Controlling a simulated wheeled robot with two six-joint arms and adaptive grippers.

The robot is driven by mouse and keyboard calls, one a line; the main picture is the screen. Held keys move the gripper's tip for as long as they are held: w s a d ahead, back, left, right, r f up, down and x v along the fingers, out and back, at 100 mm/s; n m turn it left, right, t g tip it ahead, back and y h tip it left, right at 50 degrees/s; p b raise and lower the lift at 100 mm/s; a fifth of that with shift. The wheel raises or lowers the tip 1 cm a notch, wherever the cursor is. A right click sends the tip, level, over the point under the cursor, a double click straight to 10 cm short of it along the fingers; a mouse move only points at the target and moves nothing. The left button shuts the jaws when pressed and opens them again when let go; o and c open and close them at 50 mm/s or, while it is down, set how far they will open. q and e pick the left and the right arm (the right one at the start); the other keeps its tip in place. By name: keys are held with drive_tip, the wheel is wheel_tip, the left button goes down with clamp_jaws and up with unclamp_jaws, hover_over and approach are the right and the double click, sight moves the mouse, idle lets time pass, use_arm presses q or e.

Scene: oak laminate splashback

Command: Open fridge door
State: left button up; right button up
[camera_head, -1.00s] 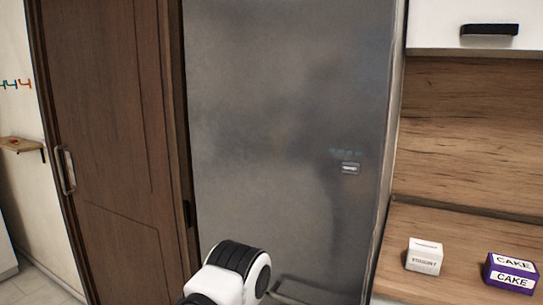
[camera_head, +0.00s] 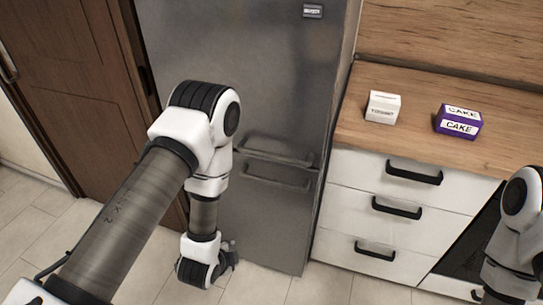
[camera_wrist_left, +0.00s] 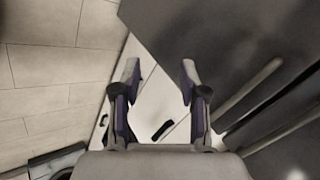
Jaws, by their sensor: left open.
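The grey fridge (camera_head: 245,75) stands in the middle of the head view, its doors closed. In the left wrist view both handle bars run diagonally on the right (camera_wrist_left: 250,95). My left gripper (camera_wrist_left: 160,72) is open and empty, with the bars to the right of its fingers, not between them. In the head view it is mostly hidden behind my wrist, low before the fridge. My right arm shows at the right edge, its gripper out of view.
White drawers (camera_head: 385,181) with black handles stand right of the fridge. A white box (camera_head: 383,108) and a purple cake box (camera_head: 457,122) sit on the wooden counter (camera_head: 415,98). A brown door (camera_head: 75,85) is on the left. Some tiled floor (camera_head: 320,290) is clear.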

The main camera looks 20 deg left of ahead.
use_arm(q)
drive_tip(key=w+d+r+m+t+b, duration=0.1)
drive_tip(key=w+r+m+t+b, duration=0.25)
drive_tip(key=w, duration=0.55)
drive_tip(key=m+t+b, duration=0.2)
drive_tip(key=t, duration=0.3)
approach(272, 158)
drive_tip(key=w, duration=0.4)
drive_tip(key=shift+h, duration=0.3)
drive_tip(key=w, duration=0.2)
drive_tip(key=w+f, duration=0.1)
drive_tip(key=w, duration=0.1)
drive_tip(key=w+f+p, duration=0.1)
drive_tip(key=w, duration=0.1)
drive_tip(key=shift+w+a, duration=0.2)
drive_tip(key=shift+w, duration=0.2)
clamp_jaws()
use_arm(e)
wheel_tip(272, 158, down, 6)
